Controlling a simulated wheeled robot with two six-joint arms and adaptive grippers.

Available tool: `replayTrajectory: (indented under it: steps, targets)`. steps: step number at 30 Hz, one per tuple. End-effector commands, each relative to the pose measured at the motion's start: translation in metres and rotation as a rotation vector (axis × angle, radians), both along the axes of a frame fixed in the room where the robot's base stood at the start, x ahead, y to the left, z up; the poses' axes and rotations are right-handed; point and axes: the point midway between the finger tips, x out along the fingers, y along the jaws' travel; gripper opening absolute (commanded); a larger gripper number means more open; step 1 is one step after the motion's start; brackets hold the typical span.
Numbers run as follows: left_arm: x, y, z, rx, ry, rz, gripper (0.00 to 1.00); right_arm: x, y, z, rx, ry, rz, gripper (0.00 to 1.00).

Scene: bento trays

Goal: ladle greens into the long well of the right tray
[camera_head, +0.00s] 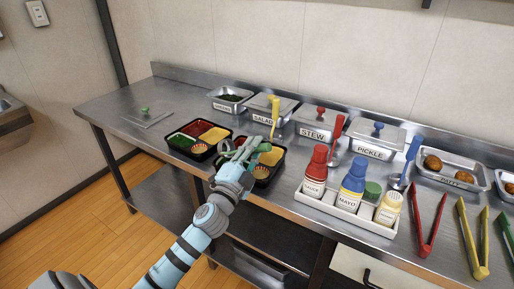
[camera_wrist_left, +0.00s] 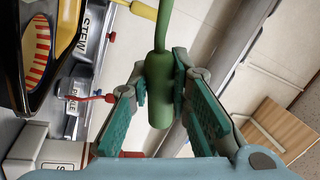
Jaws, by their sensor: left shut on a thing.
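My left gripper (camera_head: 236,155) is over the left part of the right tray (camera_head: 274,177) in the head view and covers much of it. In the left wrist view its fingers are shut on the green handle of the ladle (camera_wrist_left: 161,88). The ladle's bowl is out of the wrist view and cannot be made out in the head view. The right tray is black, with a yellow well showing; its long well is largely hidden. The greens pan (camera_head: 231,97) stands open at the back, with dark greens inside. My right gripper is not in view.
The left tray (camera_head: 198,150) has green, red and yellow wells. A lid with a green knob (camera_head: 147,113) lies on the bare counter at left. Lidded salad (camera_head: 266,117), stew (camera_head: 317,124) and pickle (camera_head: 373,138) pans line the back. A bottle caddy (camera_head: 340,210) and tongs (camera_head: 428,222) are at right.

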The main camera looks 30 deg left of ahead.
Motion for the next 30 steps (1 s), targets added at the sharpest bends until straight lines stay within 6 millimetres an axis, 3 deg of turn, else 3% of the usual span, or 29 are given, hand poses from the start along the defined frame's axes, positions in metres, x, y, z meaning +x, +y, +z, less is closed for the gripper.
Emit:
replayTrajectory:
  steps: [1,7,11,17,25,30]
  targets:
    - [0.0,0.003,0.016,-0.049,-0.003,0.0,0.0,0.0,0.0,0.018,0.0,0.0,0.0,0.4]
    - [-0.001,0.013,0.025,-0.192,-0.012,0.0,0.0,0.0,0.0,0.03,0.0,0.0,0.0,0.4]
    - [-0.002,0.028,0.047,-0.358,-0.016,0.001,0.0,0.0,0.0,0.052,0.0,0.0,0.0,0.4]
    - [-0.002,0.064,0.074,-0.718,-0.023,0.004,0.0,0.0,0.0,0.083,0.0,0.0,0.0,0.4]
    - [-0.003,0.108,0.081,-1.132,-0.031,0.007,0.0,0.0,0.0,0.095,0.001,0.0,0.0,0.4]
    - [-0.003,0.11,0.102,-1.172,-0.032,0.004,0.0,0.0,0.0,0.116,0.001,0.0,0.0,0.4]
